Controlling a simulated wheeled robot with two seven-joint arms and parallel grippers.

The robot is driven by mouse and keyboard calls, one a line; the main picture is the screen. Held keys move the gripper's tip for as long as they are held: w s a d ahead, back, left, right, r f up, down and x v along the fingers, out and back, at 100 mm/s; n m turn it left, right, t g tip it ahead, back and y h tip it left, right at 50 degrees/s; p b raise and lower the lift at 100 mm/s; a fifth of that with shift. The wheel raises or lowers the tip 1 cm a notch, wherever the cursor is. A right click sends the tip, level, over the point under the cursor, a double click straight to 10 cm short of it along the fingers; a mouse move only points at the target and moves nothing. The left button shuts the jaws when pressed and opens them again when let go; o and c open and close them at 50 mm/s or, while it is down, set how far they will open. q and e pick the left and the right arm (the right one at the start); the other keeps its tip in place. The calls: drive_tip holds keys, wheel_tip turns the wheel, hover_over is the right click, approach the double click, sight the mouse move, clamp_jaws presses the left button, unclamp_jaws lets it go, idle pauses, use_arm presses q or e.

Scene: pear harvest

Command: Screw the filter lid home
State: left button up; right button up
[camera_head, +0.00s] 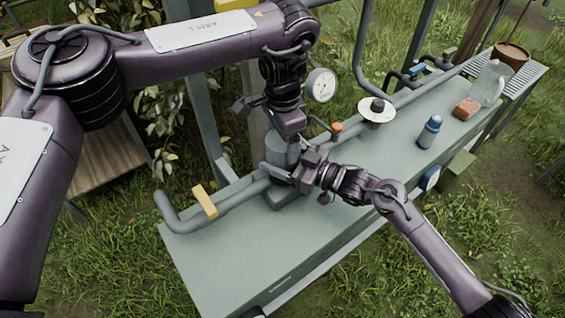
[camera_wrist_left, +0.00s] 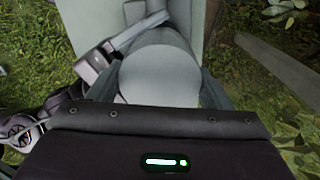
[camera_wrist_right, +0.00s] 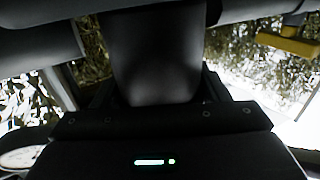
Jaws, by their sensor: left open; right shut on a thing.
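The grey filter lid (camera_head: 283,149) sits upright on top of the filter housing (camera_head: 287,197), in line with the pipe on the bench. My left gripper (camera_head: 288,136) is directly above it, pointing down. In the left wrist view the lid's round, pale top (camera_wrist_left: 160,72) lies between the open fingers; whether they touch it I cannot tell. My right gripper (camera_head: 284,172) comes in from the right and is shut on the filter housing, whose dark round body (camera_wrist_right: 155,55) fills the right wrist view. The seam between lid and housing is hidden by the grippers.
A grey pipe (camera_head: 237,203) with a yellow valve handle (camera_head: 205,201) runs along the green bench (camera_head: 210,250). A pressure gauge (camera_head: 321,85) stands behind. The bench's front left is clear.

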use_arm(q)
drive_tip(key=o, duration=1)
drive_tip(key=shift+w+a, duration=0.15)
drive_tip(key=shift+w, duration=0.05)
use_arm(e)
drive_tip(key=shift+f, duration=0.1)
use_arm(q)
drive_tip(key=shift+o, duration=0.3)
drive_tip(key=shift+s, duration=0.1)
drive_tip(key=shift+r, duration=2.25)
use_arm(e)
drive_tip(key=shift+d, duration=0.1)
use_arm(q)
drive_tip(key=shift+c, duration=0.5)
wheel_tip(320, 180, up, 8)
drive_tip(key=shift+f+n, duration=0.25)
drive_tip(key=shift+n, duration=0.95)
drive_tip(key=shift+c, duration=1.4)
